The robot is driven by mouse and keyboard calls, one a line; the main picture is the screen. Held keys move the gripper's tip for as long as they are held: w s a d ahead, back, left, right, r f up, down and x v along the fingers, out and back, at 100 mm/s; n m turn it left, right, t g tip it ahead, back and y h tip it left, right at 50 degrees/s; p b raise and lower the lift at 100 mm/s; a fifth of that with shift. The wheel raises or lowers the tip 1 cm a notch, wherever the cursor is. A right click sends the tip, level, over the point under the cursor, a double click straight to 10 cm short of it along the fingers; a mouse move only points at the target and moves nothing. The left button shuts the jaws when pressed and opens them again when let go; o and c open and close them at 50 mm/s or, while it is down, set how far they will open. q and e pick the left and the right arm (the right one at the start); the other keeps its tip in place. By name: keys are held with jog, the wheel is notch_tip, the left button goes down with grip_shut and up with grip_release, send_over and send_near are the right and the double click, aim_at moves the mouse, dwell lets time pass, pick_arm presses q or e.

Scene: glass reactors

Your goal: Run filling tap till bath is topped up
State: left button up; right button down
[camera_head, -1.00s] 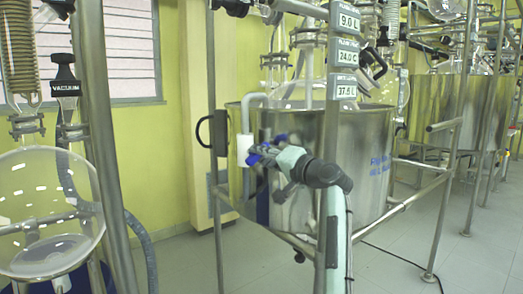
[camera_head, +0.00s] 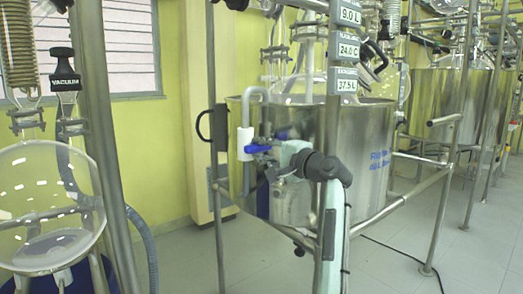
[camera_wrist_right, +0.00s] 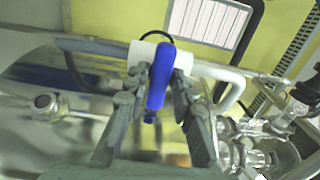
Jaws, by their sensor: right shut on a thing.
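The bath (camera_head: 355,140) is a shiny steel tub in the middle of the head view, with a glass vessel inside it. A grey filling pipe with a white sleeve (camera_head: 244,145) hooks over its left rim. The filling tap's blue lever (camera_head: 257,149) sits beside the sleeve. My right gripper (camera_head: 266,154) is shut on the lever. In the right wrist view the blue lever (camera_wrist_right: 160,78) lies between the two fingers (camera_wrist_right: 155,92), in front of the white sleeve (camera_wrist_right: 150,53). The bath's water level cannot be made out. My left gripper is not in view.
Stacked displays on the post read 9.0 L, 24.0 C (camera_head: 348,51) and what looks like 37.5 L (camera_head: 346,85). Steel frame rails (camera_head: 440,190) surround the bath. A round glass flask (camera_head: 45,205) stands at left. A cable crosses the open floor (camera_head: 390,265).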

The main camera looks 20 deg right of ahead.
dwell(0.4)
jog(key=c, duration=1.4)
grip_release()
jog(key=v, duration=1.2)
